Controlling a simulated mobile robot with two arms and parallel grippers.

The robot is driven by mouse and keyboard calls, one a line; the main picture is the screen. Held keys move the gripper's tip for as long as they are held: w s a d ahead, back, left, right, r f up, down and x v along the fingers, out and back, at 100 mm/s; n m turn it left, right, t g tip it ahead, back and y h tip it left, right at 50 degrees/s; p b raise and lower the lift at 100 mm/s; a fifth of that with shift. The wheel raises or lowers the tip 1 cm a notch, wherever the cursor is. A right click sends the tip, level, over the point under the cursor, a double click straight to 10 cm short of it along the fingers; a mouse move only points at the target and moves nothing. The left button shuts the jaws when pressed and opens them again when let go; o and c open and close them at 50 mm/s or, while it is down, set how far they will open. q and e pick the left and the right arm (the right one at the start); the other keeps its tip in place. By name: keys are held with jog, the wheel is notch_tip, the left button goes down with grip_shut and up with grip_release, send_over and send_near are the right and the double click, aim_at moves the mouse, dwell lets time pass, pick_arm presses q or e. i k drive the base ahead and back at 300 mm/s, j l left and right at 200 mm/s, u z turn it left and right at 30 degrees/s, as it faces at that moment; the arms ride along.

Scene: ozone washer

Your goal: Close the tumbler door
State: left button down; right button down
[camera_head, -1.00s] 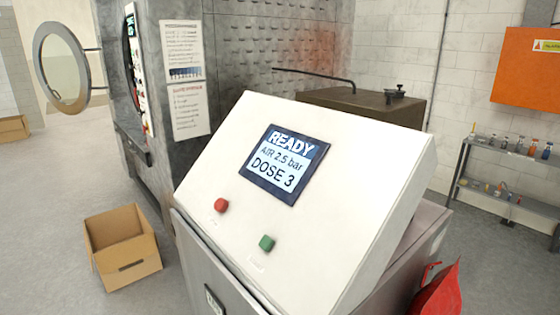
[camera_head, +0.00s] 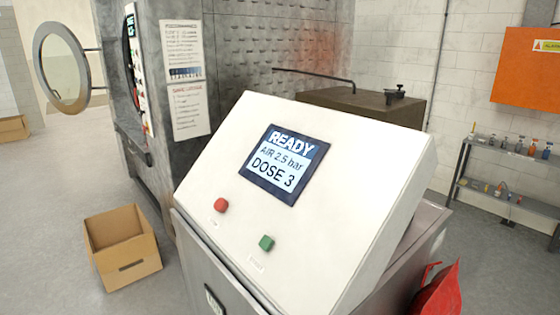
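The tumbler door (camera_head: 81,84) is a round metal ring with a glass pane at the upper left. It stands swung open, out to the left of the big grey tumbler machine (camera_head: 240,75), joined by a thin arm. The dark door opening (camera_head: 131,50) faces left and shows only edge-on. Neither of my grippers is in view.
A white control console (camera_head: 330,215) with a READY screen (camera_head: 284,165), a red button (camera_head: 221,205) and a green button (camera_head: 266,243) fills the middle foreground. An open cardboard box (camera_head: 122,247) sits on the floor at left. A shelf (camera_head: 510,175) with small bottles stands at right. Floor below the door is clear.

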aim_at(44, 30)
jog(key=u, duration=0.9)
jog(key=i+j, duration=0.2)
jog(key=j, duration=0.2)
jog(key=i+j, duration=0.2)
jog(key=j, duration=0.2)
jog(key=i+j, duration=0.2)
jog(key=j, duration=0.15)
jog(key=i+j, duration=0.25)
jog(key=j, duration=0.15)
jog(key=i+j+u, duration=0.3)
jog(key=i+u, duration=0.15)
jog(key=i, duration=0.6)
jog(key=i+u, duration=0.45)
jog(key=i, duration=0.6)
jog(key=i+j+u, duration=0.1)
jog(key=i, duration=1.1)
jog(key=i+j+u, duration=0.15)
jog(key=i, duration=1)
jog(key=i+l+z, duration=0.25)
jog(key=i, duration=0.9)
jog(key=i+j+z, duration=0.3)
jog(key=i, duration=5.35)
jog(key=l+z, duration=0.05)
jog(key=l, duration=0.05)
